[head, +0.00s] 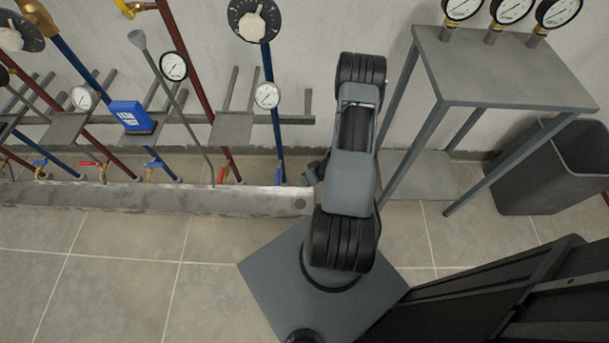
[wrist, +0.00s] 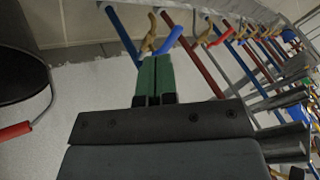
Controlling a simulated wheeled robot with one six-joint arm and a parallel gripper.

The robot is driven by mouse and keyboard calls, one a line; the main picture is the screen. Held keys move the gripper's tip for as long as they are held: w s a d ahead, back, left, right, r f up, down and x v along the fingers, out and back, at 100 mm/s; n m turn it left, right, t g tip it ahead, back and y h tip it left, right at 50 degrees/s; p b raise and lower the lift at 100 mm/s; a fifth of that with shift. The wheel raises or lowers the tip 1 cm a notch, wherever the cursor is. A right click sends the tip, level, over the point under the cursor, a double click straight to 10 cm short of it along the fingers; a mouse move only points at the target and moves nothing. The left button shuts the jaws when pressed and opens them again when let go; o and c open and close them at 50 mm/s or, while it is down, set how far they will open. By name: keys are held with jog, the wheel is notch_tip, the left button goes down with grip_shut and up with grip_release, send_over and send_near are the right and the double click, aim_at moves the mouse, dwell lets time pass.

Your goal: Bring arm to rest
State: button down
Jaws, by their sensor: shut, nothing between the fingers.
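My gripper (wrist: 153,72) shows in the wrist view with its two green fingers side by side, shut and with nothing held. Beyond the fingertips in that view is a valve with a blue handle (wrist: 171,34); I cannot tell how far apart they are. In the head view my arm stands over my grey base, and its links hide most or all of the gripper.
A grey table (head: 505,72) with several gauges stands to the right of the arm, with a dark bin (head: 550,170) beside it. Red and blue pipes with valves and gauges line the wall behind a low curb (head: 150,198). Tiled floor (head: 110,270) at left is clear.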

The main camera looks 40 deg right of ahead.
jog(key=w+d+r+h+p, duration=0.1)
jog(key=w+r+h+p, duration=0.2)
jog(key=r, duration=0.8)
jog(key=w+d+r+h+p, duration=0.1)
jog(key=w+r+h+p, duration=0.3)
jog(key=r, duration=0.7)
jog(key=w+d+r+p, duration=0.15)
jog(key=r+p, duration=0.35)
jog(key=r, duration=0.5)
jog(key=s+a+r+h+p, duration=0.1)
jog(key=s+a+r+p, duration=0.15)
jog(key=r, duration=0.65)
jog(key=s+a+r+p, duration=0.1)
jog(key=a+r+p, duration=0.25)
jog(key=r, duration=0.45)
jog(key=s+a+r+g+y+p, duration=0.1)
jog(key=s+a+r+y+p, duration=0.2)
jog(key=s+a+r, duration=0.7)
jog(key=shift+s+a+r+n+g+p, duration=0.15)
jog(key=shift+a+r+n+g+p, duration=0.2)
jog(key=shift+a+r+p, duration=1.3)
jog(key=shift+d+r+b, duration=0.35)
jog(key=shift+d+r, duration=0.15)
jog(key=shift+d, duration=0.2)
